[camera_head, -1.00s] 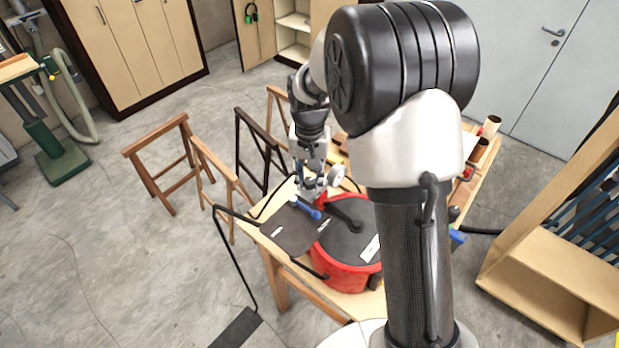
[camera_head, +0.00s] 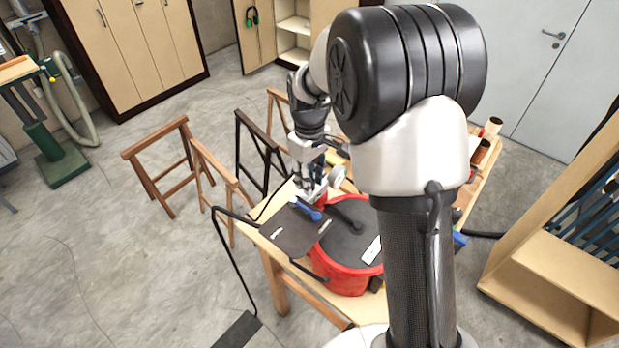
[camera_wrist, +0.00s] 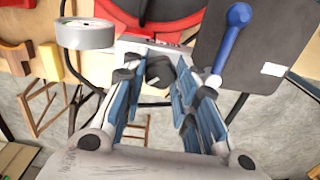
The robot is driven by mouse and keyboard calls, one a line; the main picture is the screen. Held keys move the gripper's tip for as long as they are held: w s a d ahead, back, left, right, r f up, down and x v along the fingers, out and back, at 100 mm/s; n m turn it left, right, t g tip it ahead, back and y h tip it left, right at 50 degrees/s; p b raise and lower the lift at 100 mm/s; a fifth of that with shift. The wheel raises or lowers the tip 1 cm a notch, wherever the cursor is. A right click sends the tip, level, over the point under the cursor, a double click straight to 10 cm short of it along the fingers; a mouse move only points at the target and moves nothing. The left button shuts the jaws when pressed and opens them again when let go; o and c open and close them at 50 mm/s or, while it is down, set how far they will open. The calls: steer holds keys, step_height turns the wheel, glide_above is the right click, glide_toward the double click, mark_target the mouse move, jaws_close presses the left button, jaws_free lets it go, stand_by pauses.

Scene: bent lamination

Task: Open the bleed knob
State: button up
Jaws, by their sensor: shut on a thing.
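The bleed knob is a small dark knob (camera_wrist: 160,72) on a pale metal block at the pot's edge. My gripper (camera_wrist: 157,78) has its blue-padded fingers on either side of it and is shut on it. The exact finger contact is partly hidden. In the head view my gripper (camera_head: 311,188) is low at the left rim of a red pot (camera_head: 345,279) with a dark lid (camera_head: 350,240). A blue-handled lever (camera_wrist: 231,42) stands just right of my fingers. It also shows in the head view (camera_head: 306,211).
A round white gauge (camera_wrist: 85,34) is close to my left finger. A dark flat mat (camera_head: 288,235) lies left of the pot on the wooden bench (camera_head: 290,283). Wooden trestles (camera_head: 160,160) stand on the floor to the left.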

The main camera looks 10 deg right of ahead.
steer(key=n, duration=0.4)
steer(key=shift+n, duration=0.3)
steer(key=n, duration=0.4)
steer(key=shift+n, duration=0.3)
steer(key=shift+b, duration=0.3)
steer(key=o, duration=1.1)
steer(key=shift+r, duration=0.1)
step_height(320, 180, up, 12)
steer(key=shift+f, duration=0.1)
